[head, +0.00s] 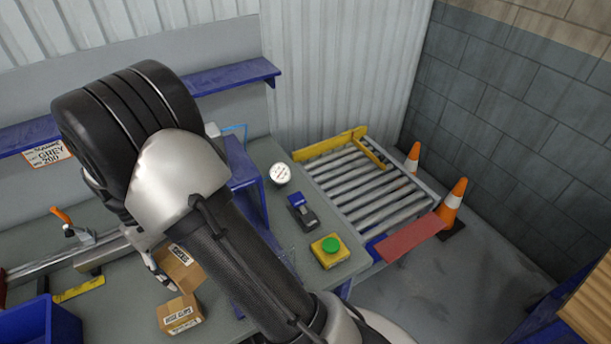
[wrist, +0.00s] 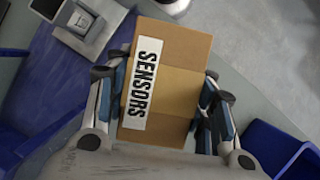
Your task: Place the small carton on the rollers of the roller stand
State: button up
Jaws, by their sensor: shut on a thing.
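The small carton (wrist: 180,70) is brown with a white label reading SENSORS. My gripper (wrist: 163,88) is shut on it, one finger pad against each side. In the head view the held carton (head: 180,268) shows low left, partly hidden by my arm, above the grey bench. The roller stand (head: 432,190) is at the right, past the bench end. Its metal rollers (head: 350,185) lie between side rails, with a yellow bar at the back, a shorter yellow bar across the far part, and a red plate at the near right. The rollers look free of cartons.
A second carton (head: 181,315) sits below the held one. A yellow box with a green button (head: 329,250), a blue-and-black device (head: 302,211) and a round white dial (head: 280,174) stand on the bench before the rollers. Orange cones (head: 454,195) stand beyond the stand. A blue bin (head: 40,325) is lower left.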

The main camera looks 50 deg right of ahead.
aim_at(376, 204)
jog(key=z, duration=0.45)
jog(key=l+z, duration=0.15)
jog(key=z, duration=0.35)
jog(key=l+z, duration=0.1)
jog(key=z, duration=0.8)
jog(key=l+z, duration=0.1)
jog(key=z, duration=0.85)
jog(key=i+l+z, duration=0.1)
jog(key=z, duration=0.35)
jog(key=i+u, duration=0.15)
jog(key=u, duration=0.2)
jog(key=i+l+u, duration=0.1)
jog(key=u, duration=0.3)
jog(key=i+u, duration=0.1)
jog(key=u, duration=0.25)
jog(key=i+u, duration=0.15)
jog(key=u, duration=0.2)
jog(key=i+l+u, duration=0.1)
jog(key=u, duration=0.25)
